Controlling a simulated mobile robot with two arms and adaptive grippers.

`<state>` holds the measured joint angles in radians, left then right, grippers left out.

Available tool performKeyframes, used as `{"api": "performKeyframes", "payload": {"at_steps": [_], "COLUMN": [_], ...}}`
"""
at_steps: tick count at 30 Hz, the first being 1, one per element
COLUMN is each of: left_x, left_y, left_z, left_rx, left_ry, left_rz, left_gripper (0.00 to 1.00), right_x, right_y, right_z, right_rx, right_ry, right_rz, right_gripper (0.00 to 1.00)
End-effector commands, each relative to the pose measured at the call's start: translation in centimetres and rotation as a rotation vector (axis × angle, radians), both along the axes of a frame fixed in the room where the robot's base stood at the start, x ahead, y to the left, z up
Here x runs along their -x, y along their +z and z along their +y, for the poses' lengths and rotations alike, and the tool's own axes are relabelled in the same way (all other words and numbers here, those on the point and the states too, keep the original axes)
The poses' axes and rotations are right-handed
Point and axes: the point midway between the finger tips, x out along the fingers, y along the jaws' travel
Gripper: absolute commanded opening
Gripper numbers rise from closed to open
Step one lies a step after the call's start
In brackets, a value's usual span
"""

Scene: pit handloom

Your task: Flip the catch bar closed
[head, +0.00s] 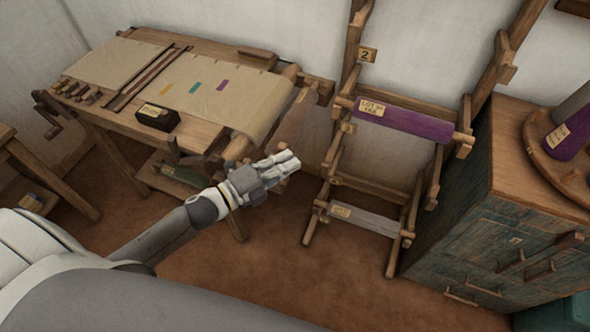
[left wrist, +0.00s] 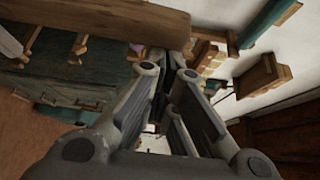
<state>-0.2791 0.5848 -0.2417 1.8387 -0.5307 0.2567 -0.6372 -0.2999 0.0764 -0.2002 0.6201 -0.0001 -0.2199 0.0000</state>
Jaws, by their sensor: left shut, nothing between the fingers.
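My left gripper (head: 290,161) is shut and empty in the head view, in front of the right end of the wooden loom (head: 205,132). A brown wooden piece with a small tag (head: 297,118) stands at that end, just behind and above the fingertips. I cannot tell for certain which piece is the catch bar. In the left wrist view the gripper's fingers (left wrist: 170,85) point toward a thick wooden beam (left wrist: 95,20) across the top. A gap or contact there cannot be judged. My right gripper is not in view.
Cloth with coloured patches (head: 208,88) covers the loom, with a dark box (head: 157,117) at its front. A wooden rack holds a purple roll (head: 405,122). A blue-green cabinet (head: 490,200) stands at right. Brown floor (head: 290,260) is clear between them.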

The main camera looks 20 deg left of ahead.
Motion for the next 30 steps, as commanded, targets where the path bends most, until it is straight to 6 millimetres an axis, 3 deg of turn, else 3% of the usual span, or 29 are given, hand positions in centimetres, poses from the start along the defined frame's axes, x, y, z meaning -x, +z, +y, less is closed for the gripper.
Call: {"api": "performKeyframes", "payload": {"at_steps": [3,17,30], "left_x": [0.0,-0.2,-0.4], "left_y": [-0.4,-0.5,-2.5], "left_z": [1.2,6.5,11.0], "left_rx": [0.098,0.538,0.957], "left_ry": [0.002,0.003,0.001], "left_rz": [0.004,0.019,0.031], "left_gripper": [0.00,0.00,0.00], "right_x": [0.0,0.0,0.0], "right_y": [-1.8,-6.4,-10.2], "right_z": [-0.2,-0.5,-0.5], "right_rx": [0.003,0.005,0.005], "right_ry": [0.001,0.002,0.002], "right_rz": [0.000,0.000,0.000], "right_gripper": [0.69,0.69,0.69]}}
